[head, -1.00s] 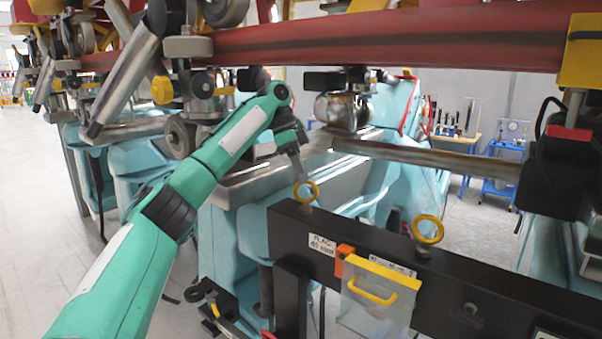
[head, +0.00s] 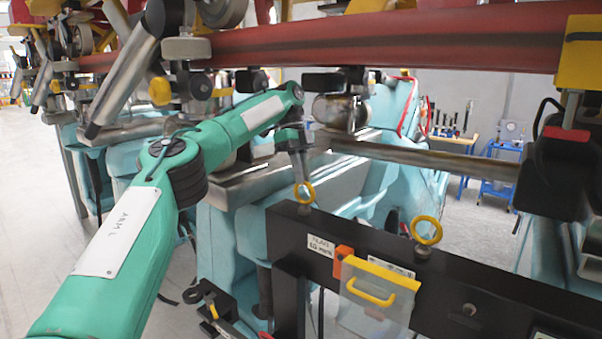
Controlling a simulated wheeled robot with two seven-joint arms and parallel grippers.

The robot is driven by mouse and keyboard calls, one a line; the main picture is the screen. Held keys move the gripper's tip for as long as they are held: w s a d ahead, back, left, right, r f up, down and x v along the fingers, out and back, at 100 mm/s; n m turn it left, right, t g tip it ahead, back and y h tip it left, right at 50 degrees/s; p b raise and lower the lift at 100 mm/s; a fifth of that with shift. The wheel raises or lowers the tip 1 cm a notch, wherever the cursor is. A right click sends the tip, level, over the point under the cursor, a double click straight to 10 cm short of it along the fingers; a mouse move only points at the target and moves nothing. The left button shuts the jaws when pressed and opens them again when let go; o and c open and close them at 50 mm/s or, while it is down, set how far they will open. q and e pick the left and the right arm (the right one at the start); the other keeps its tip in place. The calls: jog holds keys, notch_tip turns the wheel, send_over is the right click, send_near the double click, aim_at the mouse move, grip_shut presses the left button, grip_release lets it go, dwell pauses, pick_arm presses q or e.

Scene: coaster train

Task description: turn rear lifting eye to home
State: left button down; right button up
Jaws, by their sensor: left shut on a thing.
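Two yellow ring-shaped lifting eyes stand on top of a black beam (head: 480,282). The far lifting eye (head: 311,192) is at the beam's left end. The near lifting eye (head: 428,231) stands to its right and is untouched, its ring facing roughly toward me. My left gripper (head: 302,186) comes down from above and is shut on the far lifting eye. Its fingers hide part of that ring. I cannot read any home mark by it. My right gripper is out of view.
A clear box with a yellow handle (head: 370,295) and an orange clip (head: 343,257) hang on the beam's front. A red rail (head: 400,42) crosses above, and a metal bar (head: 430,158) runs behind. Teal train seats (head: 240,235) stand close behind and left.

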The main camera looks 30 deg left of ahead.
pick_arm(q)
jog(key=shift+m, duration=0.4)
dwell(0.4)
jog(key=c, duration=1.5)
grip_release()
jog(key=shift+n, duration=0.5)
jog(key=shift+n+t, duration=0.3)
jog(key=shift+n, duration=0.2)
jog(key=shift+s+n, duration=0.1)
jog(key=shift+n, duration=0.5)
